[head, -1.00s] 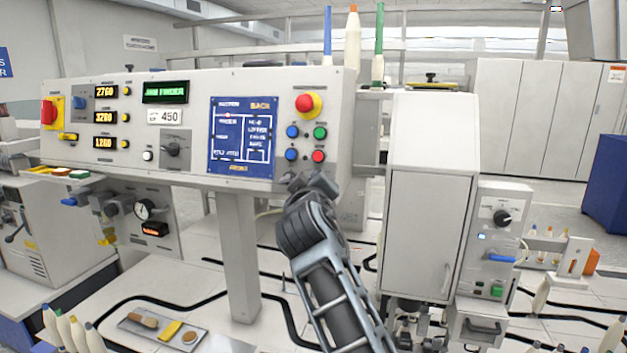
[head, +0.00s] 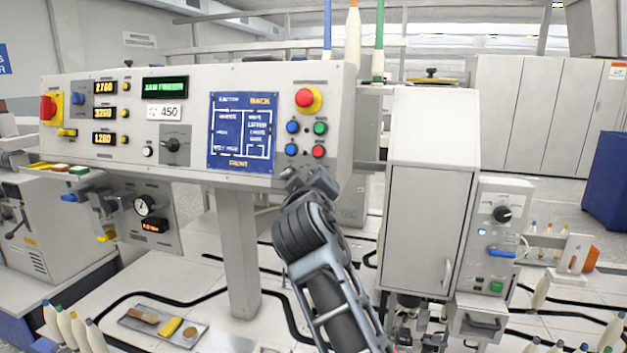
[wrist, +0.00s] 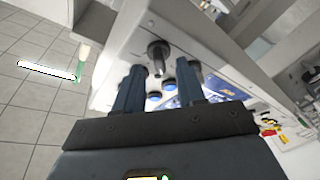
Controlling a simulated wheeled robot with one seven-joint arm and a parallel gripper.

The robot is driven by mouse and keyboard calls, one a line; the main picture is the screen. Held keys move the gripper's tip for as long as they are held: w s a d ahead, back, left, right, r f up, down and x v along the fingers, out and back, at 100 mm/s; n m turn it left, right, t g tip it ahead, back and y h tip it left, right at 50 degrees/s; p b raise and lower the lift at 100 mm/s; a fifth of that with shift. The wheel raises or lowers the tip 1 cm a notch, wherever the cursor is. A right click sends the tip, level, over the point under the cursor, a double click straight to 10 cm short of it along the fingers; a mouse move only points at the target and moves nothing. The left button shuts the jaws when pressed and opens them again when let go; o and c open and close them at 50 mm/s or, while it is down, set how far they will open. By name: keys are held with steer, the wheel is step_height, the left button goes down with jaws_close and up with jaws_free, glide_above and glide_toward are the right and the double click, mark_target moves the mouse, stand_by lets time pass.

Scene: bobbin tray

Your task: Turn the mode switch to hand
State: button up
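A black rotary switch (head: 173,145) with a pointer knob sits on the control panel (head: 205,90), below the "450" label. Its position markings are too small to read. Another black knob (head: 502,214) is on the grey box at right; I cannot tell from labels which one is the mode switch. My gripper (head: 312,181) is at the panel's lower right edge, below the coloured buttons, well right of the panel switch. In the wrist view my gripper (wrist: 160,85) is open, its two dark fingers apart. A dark round knob (wrist: 158,50) shows beyond the fingertips, not held.
A red mushroom button (head: 307,99) and several blue, green and red buttons are just above my gripper. A tall grey cabinet (head: 430,190) stands at right. A tray (head: 163,325) lies at lower left.

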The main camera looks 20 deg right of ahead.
steer(key=shift+b+v, duration=0.3)
steer(key=shift+v, duration=2.45)
steer(key=s+f+g+y, duration=0.1)
steer(key=s+f+y, duration=0.5)
steer(key=s+f, duration=1.85)
steer(key=s+d+f+m+y, duration=0.1)
steer(key=s+f, duration=0.1)
steer(key=s, duration=1.4)
steer(key=s+d+r+m, duration=0.1)
steer(key=s+r, duration=0.2)
steer(key=s, duration=0.4)
steer(key=s+r+m, duration=0.2)
steer(key=s+r, duration=0.1)
steer(key=s, duration=0.4)
steer(key=shift+d+r+g, duration=0.35)
steer(key=shift+d+g, duration=0.05)
